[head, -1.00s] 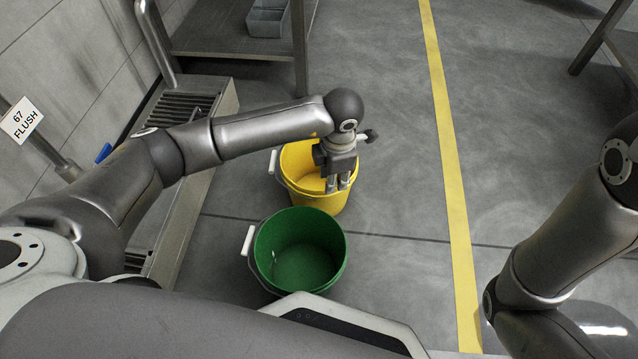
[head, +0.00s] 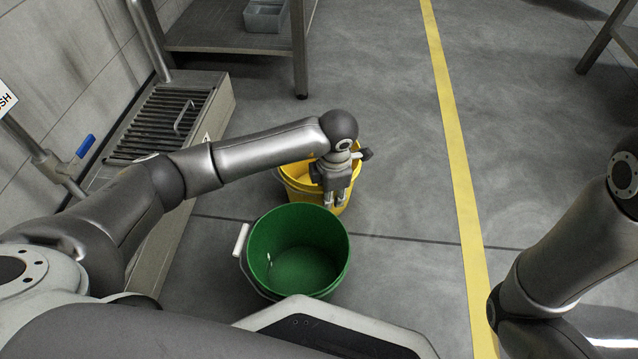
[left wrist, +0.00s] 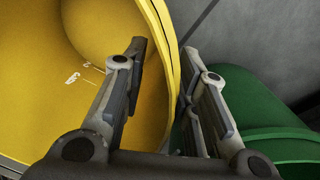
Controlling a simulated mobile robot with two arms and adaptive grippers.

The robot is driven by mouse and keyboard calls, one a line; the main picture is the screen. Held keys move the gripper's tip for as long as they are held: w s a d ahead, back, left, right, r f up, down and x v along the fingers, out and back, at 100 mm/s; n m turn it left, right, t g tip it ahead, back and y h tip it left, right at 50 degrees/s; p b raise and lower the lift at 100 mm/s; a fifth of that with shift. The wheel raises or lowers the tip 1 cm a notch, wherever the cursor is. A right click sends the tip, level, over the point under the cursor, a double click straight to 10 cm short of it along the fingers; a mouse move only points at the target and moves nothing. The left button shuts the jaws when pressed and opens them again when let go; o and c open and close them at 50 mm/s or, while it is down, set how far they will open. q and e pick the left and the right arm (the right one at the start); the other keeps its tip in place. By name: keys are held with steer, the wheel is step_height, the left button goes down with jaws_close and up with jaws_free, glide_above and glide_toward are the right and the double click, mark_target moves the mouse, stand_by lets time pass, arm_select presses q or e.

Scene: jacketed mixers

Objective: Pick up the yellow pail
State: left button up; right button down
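The yellow pail (head: 297,182) stands on the floor just behind the green pail (head: 257,262), partly hidden by my left arm and gripper. My left gripper (head: 335,203) points down at the yellow pail's near right rim. In the left wrist view my left gripper (left wrist: 164,52) is open, with the rim of the yellow pail (left wrist: 60,110) between its fingers. One finger is inside the pail and the other is outside, on the side of the green pail (left wrist: 262,100). A gap shows between the rim and the inner finger. My right gripper is out of view.
A metal step with a drain grate (head: 165,118) runs along the left wall, by a blue-handled valve (head: 86,146). A metal table (head: 215,38) with a grey bin (head: 265,17) stands behind. The floor right of the pails is clear, crossed by a yellow line (head: 452,140).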

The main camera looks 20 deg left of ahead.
arm_select(q)
jaws_close()
steer(key=shift+r, duration=0.2)
stand_by(0.5)
